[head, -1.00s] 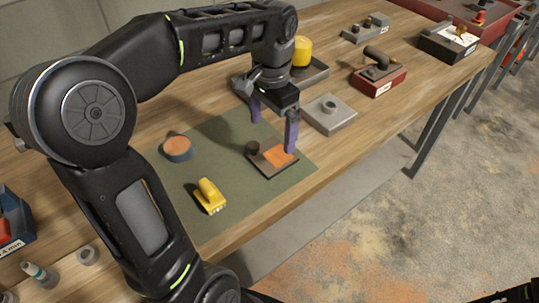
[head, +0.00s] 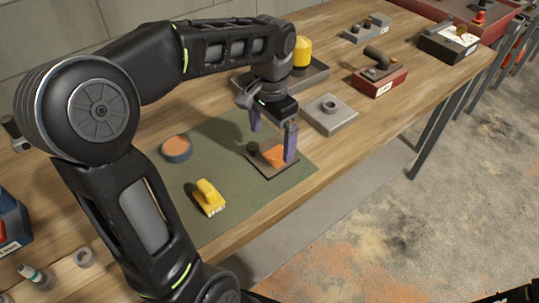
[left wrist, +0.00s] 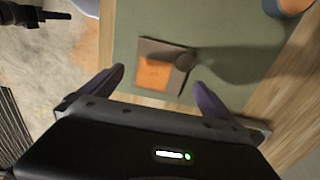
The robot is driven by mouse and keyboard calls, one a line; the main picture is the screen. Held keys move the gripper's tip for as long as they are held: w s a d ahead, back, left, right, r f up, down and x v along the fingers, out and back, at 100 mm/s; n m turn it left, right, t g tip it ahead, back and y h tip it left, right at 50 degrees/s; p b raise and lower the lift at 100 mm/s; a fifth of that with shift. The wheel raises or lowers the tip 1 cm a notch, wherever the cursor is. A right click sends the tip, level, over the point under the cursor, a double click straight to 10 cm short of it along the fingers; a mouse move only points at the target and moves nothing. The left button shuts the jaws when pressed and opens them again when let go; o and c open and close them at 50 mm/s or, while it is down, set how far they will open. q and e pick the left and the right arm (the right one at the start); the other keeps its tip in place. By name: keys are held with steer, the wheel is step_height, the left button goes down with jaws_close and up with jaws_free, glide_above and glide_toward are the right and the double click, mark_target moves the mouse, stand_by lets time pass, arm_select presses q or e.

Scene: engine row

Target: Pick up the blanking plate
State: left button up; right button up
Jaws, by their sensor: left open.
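The blanking plate (head: 262,161), a flat dark brown plate with an orange patch and a dark round knob at one end, lies on the green mat. My left gripper (head: 273,143) is open and empty above it, and one purple finger overlaps the plate's right part in the head view. In the left wrist view the plate (left wrist: 160,66) lies between and beyond the spread fingertips of the left gripper (left wrist: 158,77). I see no contact. A black part of my right arm shows at the head view's bottom right corner; its jaws cannot be made out.
The green mat (head: 240,205) also holds a yellow brush-like tool (head: 209,197) and a round dark tin with an orange top (head: 176,149). A grey block with a ring (head: 330,113) and a red-based fixture (head: 378,75) stand to the right. The bench's front edge is close.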

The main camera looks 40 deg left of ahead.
mark_target(270, 156)
arm_select(q)
steer(key=shift+a+f+p, duration=0.15)
steer(key=shift+f+p, duration=0.25)
steer(key=shift+f, duration=2.25)
steer(key=shift+r, duration=0.1)
steer(key=c, duration=1.8)
